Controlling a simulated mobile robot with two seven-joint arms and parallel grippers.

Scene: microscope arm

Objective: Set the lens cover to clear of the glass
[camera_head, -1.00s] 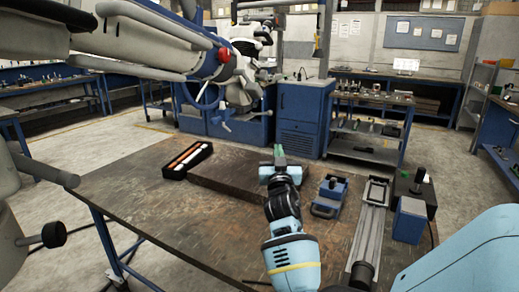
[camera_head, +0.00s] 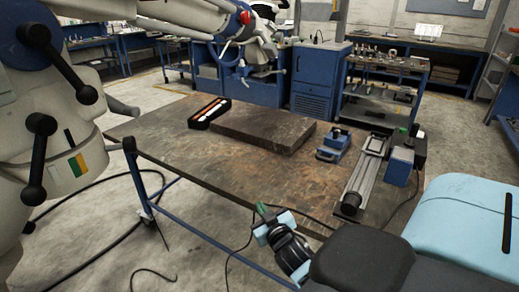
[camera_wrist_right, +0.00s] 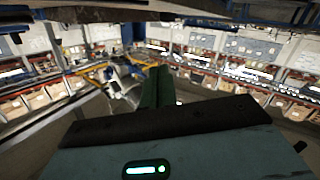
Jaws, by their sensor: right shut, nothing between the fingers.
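The big white-grey microscope arm (camera_head: 185,14) reaches across the upper left in the head view. Its body carries several black ball-ended levers, and a thin black lever (camera_head: 69,138) beside a green and orange patch (camera_head: 78,165). I cannot tell for certain which part is the lens cover, and the glass is not clearly seen. My right gripper (camera_head: 262,209) is shut and empty, low in front of the table's near edge, well right of the microscope body. Its green fingers (camera_wrist_right: 156,86) are together in the right wrist view. My left gripper is not in view.
The brown worktable (camera_head: 240,165) holds a dark slab (camera_head: 265,127), a black tray (camera_head: 209,112), a blue clamp block (camera_head: 333,145) and a metal rail (camera_head: 367,165). Its front left top is bare. Black cables (camera_head: 100,250) lie on the floor between microscope and table.

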